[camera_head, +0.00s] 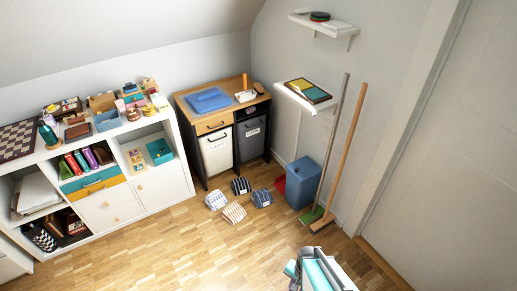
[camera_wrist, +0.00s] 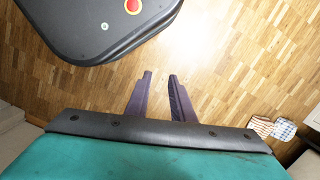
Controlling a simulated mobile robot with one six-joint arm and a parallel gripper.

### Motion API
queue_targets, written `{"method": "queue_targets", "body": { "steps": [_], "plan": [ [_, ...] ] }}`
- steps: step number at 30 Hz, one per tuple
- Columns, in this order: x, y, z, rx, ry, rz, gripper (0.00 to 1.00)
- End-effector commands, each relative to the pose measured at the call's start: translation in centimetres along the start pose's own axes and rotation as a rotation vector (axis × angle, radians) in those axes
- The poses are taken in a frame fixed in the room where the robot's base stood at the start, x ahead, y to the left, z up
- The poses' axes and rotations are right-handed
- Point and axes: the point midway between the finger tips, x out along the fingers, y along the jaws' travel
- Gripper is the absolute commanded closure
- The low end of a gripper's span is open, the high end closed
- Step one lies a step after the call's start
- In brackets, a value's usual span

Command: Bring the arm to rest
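My gripper (camera_wrist: 160,76) shows in the wrist view as two dark purple fingers that point up the picture from a dark bar. The fingertips are apart with bare wood floor showing between them, and nothing is held. In the head view part of my arm, teal and white, shows at the bottom edge; the fingers cannot be made out there. The scene's drawers include a teal one and a yellow one in the white shelf unit (camera_head: 153,188) at left; both look closed.
My dark base with a red button fills the wrist view's top left. The front floor is clear.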

Motion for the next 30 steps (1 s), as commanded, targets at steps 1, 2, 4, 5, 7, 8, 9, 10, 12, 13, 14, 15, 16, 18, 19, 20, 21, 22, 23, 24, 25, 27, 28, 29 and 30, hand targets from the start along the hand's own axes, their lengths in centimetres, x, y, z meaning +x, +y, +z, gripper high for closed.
{"method": "queue_targets", "body": {
  "steps": [1,2,4,5,7,8,9,10,12,13,14,15,16,18,19,20,21,22,23,24,25,27,28,29,30],
  "plan": [
    [-0.1,1.0,0.7,-0.069,-0.028,0.037,0.78],
    [-0.1,1.6,1.1,-0.112,-0.047,0.059,0.78],
    [-0.3,2.9,2.0,-0.211,-0.092,0.107,0.78],
    [-0.4,3.4,2.4,-0.252,-0.113,0.125,0.78],
    [-0.7,4.7,3.2,-0.346,-0.162,0.164,0.78],
    [-0.9,5.1,3.6,-0.385,-0.183,0.178,0.78],
    [-1.1,5.7,4.0,-0.434,-0.212,0.194,0.78],
    [-1.2,6.1,4.3,-0.469,-0.231,0.204,0.78],
    [-1.5,6.8,4.9,-0.541,-0.273,0.219,0.78],
    [-1.6,7.0,5.1,-0.567,-0.288,0.221,0.78],
    [-1.7,7.2,5.3,-0.589,-0.300,0.221,0.78],
    [-1.8,7.3,5.5,-0.615,-0.313,0.221,0.78],
    [-1.9,7.3,5.6,-0.631,-0.319,0.219,0.78],
    [-1.9,7.3,5.6,-0.659,-0.324,0.215,0.78],
    [-1.9,7.3,5.6,-0.666,-0.324,0.214,0.78],
    [-1.9,7.3,5.6,-0.672,-0.325,0.213,0.78],
    [-1.9,7.3,5.6,-0.676,-0.325,0.212,0.78],
    [-1.9,7.3,5.6,-0.677,-0.325,0.211,0.78],
    [-1.9,7.3,5.6,-0.678,-0.325,0.211,0.78],
    [-1.8,7.3,5.6,-0.677,-0.324,0.211,0.78],
    [-1.8,7.3,5.6,-0.677,-0.324,0.211,0.78],
    [-1.8,7.3,5.6,-0.676,-0.324,0.211,0.78],
    [-1.8,7.3,5.6,-0.676,-0.324,0.211,0.78],
    [-1.8,7.3,5.5,-0.676,-0.324,0.211,0.78],
    [-1.8,7.3,5.5,-0.675,-0.324,0.211,0.78]
  ]
}}
